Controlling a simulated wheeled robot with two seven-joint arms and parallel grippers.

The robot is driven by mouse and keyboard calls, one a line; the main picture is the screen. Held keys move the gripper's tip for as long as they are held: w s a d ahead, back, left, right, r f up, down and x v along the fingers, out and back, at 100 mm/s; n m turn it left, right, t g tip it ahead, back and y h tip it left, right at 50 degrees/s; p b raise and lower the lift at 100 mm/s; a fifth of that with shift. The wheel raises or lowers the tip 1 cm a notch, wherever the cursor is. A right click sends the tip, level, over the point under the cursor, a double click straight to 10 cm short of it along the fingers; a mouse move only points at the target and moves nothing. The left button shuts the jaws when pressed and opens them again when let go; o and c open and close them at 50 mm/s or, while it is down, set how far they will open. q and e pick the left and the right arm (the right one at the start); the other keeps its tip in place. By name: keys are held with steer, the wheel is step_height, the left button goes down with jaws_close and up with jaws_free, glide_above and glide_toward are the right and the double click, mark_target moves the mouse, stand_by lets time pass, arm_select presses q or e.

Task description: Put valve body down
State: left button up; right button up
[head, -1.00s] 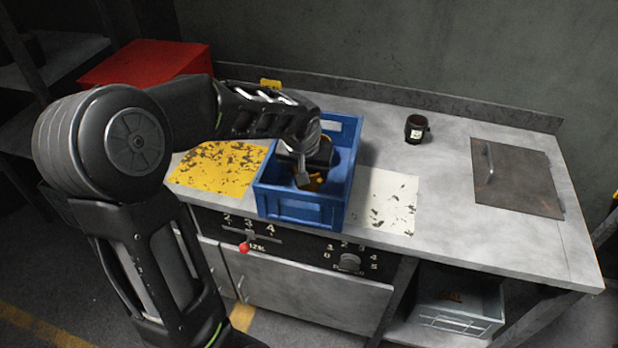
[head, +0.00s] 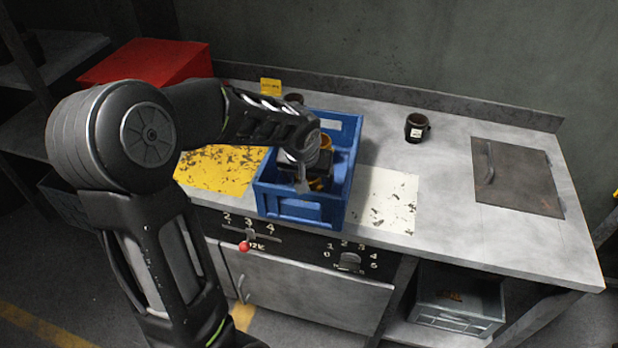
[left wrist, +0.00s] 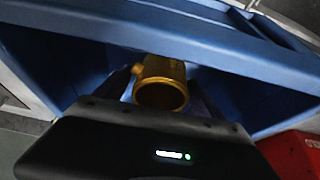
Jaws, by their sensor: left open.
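The yellow, brass-coloured valve body (head: 326,142) is inside the blue crate (head: 296,209), partly hidden by my left gripper. In the left wrist view the valve body (left wrist: 162,88) shows as a hollow round end between my dark fingers, with blue crate walls around it. My left gripper (head: 309,178) reaches down into the crate; its jaws are open around the valve body. Whether the valve body touches the crate floor is hidden. My right gripper is not in view.
A worn yellow patch (head: 218,168) lies left of the crate and a worn white patch (head: 390,200) right of it. A dark labelled cup-like part (head: 416,128) stands behind right. A metal plate with a handle (head: 518,178) lies at right. A red box (head: 150,63) is back left.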

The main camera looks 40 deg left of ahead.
arm_select(q)
steer(key=shift+r, duration=0.25)
steer(key=v, duration=1.2)
steer(key=shift+f, duration=0.15)
